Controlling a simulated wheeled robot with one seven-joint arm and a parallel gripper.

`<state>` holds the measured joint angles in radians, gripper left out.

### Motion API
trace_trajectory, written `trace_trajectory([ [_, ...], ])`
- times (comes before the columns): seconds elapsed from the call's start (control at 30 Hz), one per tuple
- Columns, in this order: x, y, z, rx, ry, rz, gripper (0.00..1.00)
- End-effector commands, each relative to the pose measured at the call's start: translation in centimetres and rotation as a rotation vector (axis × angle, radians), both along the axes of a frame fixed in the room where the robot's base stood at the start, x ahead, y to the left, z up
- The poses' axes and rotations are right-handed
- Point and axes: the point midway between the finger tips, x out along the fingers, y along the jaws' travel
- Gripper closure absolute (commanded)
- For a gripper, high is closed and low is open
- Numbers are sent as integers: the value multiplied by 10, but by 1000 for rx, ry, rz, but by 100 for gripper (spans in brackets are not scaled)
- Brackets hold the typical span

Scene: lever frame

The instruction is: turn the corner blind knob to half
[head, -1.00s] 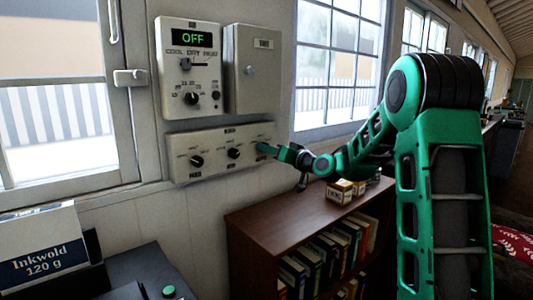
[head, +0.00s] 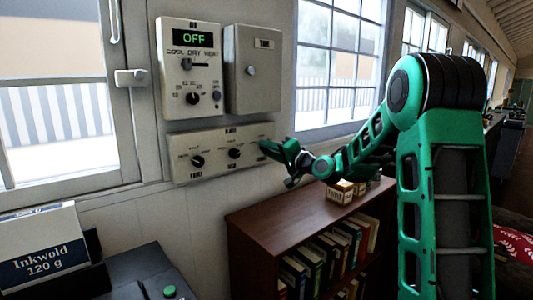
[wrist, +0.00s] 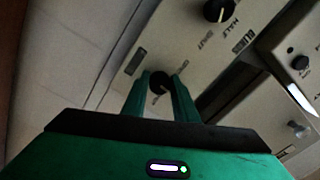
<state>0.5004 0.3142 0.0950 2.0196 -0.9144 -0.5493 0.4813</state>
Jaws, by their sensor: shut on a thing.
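A beige blind panel (head: 215,165) on the wall carries a row of black knobs. The left knob (head: 197,161) and middle knob (head: 234,153) are in plain view. My gripper (head: 268,146) is at the panel's right end and hides the knob there in the head view. In the wrist view, that black right-end knob (wrist: 159,82) sits between the two green fingers, which are shut on it. I cannot read its label or pointer, so its setting is unclear. The neighbouring knob (wrist: 217,10) has the words HALF and SHUT near it.
Above the panel are a control unit (head: 190,70) reading OFF and a grey box (head: 252,68). A window (head: 340,65) is to the right. A brown bookshelf (head: 300,215) with small boxes (head: 342,190) on top stands below my arm.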

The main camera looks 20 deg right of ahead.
Motion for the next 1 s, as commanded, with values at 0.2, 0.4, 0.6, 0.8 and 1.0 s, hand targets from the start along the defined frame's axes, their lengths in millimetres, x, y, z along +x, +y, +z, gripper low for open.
trace_trajectory([
  [0.2, 0, -4, -1, 11, 6, -7, 96],
  [0.4, 0, -4, -1, 11, 6, -9, 96],
  [0.6, 0, -4, -1, 11, 6, -7, 55],
  [0.8, 0, -2, -1, 11, 5, -4, 55],
  [1.0, -9, -6, -1, 12, 6, -5, 55],
])
